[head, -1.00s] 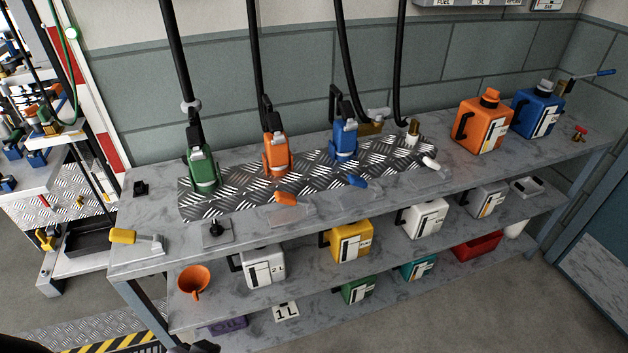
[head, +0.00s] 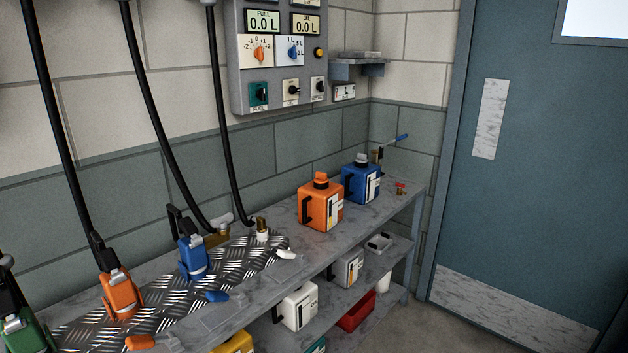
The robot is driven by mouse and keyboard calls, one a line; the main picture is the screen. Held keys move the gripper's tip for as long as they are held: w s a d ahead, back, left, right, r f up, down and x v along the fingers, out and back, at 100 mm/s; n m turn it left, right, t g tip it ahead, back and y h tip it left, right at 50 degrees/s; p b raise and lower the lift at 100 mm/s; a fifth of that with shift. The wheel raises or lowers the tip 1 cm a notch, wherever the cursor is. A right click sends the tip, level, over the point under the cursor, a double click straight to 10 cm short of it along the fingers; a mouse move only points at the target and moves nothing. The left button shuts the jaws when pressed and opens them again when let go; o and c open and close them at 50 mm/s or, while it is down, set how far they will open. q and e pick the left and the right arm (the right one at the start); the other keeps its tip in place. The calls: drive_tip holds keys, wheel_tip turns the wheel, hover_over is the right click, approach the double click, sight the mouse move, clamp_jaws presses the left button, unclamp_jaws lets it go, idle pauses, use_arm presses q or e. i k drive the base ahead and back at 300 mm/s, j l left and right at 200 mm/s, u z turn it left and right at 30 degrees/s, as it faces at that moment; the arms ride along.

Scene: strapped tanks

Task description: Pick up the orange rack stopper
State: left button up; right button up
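A small orange plug-like piece (head: 143,342), which looks like the orange rack stopper, lies at the front edge of the diamond-plate strip (head: 78,335), at the bottom left of the head view. It is close to the frame's lower edge and lies in front of the orange nozzle (head: 120,296). A similar blue piece (head: 217,296) and a white one (head: 286,254) lie further right along the strip. Neither of my grippers is in view.
Green (head: 24,332) and blue (head: 192,260) nozzles with black hoses stand on the strip. An orange canister (head: 320,206) and a blue canister (head: 361,182) stand at the bench's far end. Containers fill the lower shelves. A control panel (head: 280,55) hangs above; a blue-grey door (head: 545,170) is at right.

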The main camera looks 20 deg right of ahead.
sight(321, 178)
drive_tip(key=i+l+z, duration=0.25)
drive_tip(key=i+l, duration=0.5)
drive_tip(key=i+l+z, duration=0.3)
drive_tip(key=i+l, duration=0.45)
